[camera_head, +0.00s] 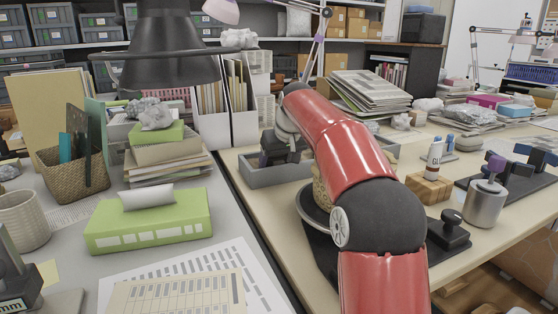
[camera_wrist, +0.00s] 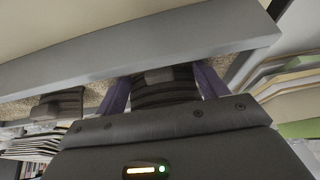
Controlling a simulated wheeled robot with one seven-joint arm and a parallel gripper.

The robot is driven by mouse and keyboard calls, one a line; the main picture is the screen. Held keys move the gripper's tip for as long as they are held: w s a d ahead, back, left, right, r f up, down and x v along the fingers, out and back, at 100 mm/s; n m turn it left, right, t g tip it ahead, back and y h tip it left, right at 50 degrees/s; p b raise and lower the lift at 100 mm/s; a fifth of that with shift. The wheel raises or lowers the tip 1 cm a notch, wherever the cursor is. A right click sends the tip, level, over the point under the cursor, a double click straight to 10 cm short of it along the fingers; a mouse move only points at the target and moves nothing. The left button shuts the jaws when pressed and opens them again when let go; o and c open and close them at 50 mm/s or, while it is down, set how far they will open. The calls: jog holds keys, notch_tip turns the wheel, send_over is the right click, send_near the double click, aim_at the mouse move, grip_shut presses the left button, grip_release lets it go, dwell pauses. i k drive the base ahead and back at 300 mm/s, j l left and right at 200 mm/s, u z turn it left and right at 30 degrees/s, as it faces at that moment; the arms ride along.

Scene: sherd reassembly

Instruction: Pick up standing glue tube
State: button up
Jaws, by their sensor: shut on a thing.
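My gripper (camera_head: 268,156) is at the grey tray (camera_head: 262,178), well to the left of the tube. In the wrist view, my gripper's purple fingers (camera_wrist: 163,88) are shut on a dark ridged piece (camera_wrist: 165,90) that looks like a sherd. A similar dark piece (camera_wrist: 58,106) shows on the sandy bed of the tray. The glue tube does not show in the wrist view.
My arm partly hides a black round stand (camera_head: 318,248) and a tan pot (camera_head: 321,193). A black knobbed object (camera_head: 449,230) and a grey canister (camera_head: 486,203) stand near the wooden block. Stacked papers (camera_head: 372,92) lie behind. The left desk holds a green box (camera_head: 150,222).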

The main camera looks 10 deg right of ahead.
aim_at(432, 169)
jog(key=k+j, duration=0.8)
